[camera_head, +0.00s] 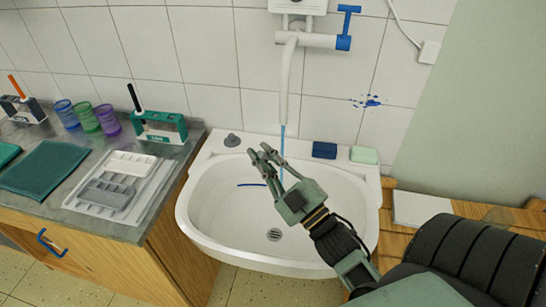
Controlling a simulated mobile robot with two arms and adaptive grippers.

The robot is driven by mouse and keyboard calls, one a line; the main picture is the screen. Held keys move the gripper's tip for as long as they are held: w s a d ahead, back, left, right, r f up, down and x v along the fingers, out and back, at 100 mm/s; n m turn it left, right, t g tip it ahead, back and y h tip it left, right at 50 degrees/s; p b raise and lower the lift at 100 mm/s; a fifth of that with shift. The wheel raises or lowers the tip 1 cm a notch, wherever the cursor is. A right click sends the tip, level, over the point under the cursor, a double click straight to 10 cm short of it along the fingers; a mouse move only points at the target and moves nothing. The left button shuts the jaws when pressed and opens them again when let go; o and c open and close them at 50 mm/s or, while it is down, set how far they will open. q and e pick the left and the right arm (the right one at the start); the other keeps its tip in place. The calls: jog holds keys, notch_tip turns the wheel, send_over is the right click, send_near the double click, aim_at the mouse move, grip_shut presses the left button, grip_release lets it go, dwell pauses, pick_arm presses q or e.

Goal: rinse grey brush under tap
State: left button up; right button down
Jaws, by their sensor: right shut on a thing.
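My right gripper (267,157) reaches over the white sink (190,222) from the lower right, its fingers pointing up and left. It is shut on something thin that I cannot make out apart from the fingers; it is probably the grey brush. The tap (288,70) hangs on the wall above, with a blue lever (346,28) at its right. A thin bluish stream of water (282,145) runs down from the spout just beside the gripper's fingers. My left gripper is not in view.
A dark blue block (324,150), a pale green block (364,155) and a grey knob (232,140) sit on the sink's back ledge. Left is a counter with cups (87,117), a brush holder (160,127) and a palette tray (108,194). A blue streak (252,184) marks the basin.

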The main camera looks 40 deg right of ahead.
jog(key=shift+w+a, duration=0.1)
jog(key=shift+w, duration=0.05)
jog(key=s+a, duration=0.3)
jog(key=a, duration=0.3)
jog(key=shift+a+p, duration=0.2)
jog(key=shift+p, duration=0.15)
dwell(0.4)
dwell(0.9)
jog(key=s+a+r+p, duration=0.2)
jog(key=a+r+p, duration=0.1)
jog(key=a+r, duration=0.1)
jog(key=shift+s+a+p, duration=0.3)
jog(key=shift+a+p, duration=0.1)
jog(key=shift+a, duration=0.35)
jog(key=shift+f, duration=0.1)
